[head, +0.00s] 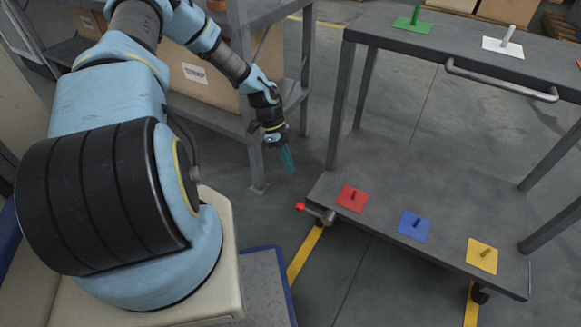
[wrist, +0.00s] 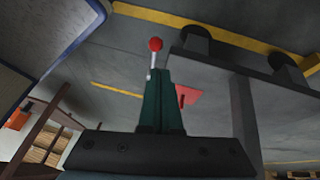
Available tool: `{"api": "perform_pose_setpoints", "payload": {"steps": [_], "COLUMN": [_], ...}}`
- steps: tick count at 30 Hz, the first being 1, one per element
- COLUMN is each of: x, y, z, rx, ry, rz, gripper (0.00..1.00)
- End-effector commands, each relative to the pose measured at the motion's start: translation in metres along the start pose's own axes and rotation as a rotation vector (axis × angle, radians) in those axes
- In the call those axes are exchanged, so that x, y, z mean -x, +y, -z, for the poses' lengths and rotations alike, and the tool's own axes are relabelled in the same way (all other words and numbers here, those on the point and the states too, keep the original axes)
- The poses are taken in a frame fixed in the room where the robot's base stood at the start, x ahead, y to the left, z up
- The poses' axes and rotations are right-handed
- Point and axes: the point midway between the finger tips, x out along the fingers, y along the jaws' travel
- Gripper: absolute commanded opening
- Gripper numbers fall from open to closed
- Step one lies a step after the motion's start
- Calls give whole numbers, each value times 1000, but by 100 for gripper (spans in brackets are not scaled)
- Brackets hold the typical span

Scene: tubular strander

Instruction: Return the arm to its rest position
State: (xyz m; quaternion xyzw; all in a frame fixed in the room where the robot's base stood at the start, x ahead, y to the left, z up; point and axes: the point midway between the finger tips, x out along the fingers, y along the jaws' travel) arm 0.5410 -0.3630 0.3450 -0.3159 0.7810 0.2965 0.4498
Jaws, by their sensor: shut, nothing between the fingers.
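My gripper (head: 287,160) hangs at the end of my blue arm, left of the grey cart, above open floor. Its teal fingers are together and empty. In the wrist view the shut fingers (wrist: 160,100) point up the picture, with a red ball-ended lever (wrist: 155,45) seen beyond their tips. My arm reaches from the left of the head view towards the middle and is bent.
The cart (head: 400,262) has red (head: 352,198), blue (head: 415,225) and yellow (head: 482,255) plates with pegs on its lower shelf. Green (head: 411,25) and white (head: 503,46) plates sit on top. A grey rack (head: 246,90) with cardboard boxes stands close behind my gripper.

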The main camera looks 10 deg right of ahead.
Motion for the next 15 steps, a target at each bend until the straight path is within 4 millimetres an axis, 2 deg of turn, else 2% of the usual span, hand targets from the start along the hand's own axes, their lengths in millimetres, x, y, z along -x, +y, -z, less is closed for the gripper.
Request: {"api": "perform_pose_setpoints", "payload": {"steps": [10,13,15], "x": [2,14,31], "y": [1,5,13], "z": [0,-2,-5], "rx": [6,53,122], "ry": [-3,-27,-59], "rz": [0,2,6], "gripper": [0,0,0]}}
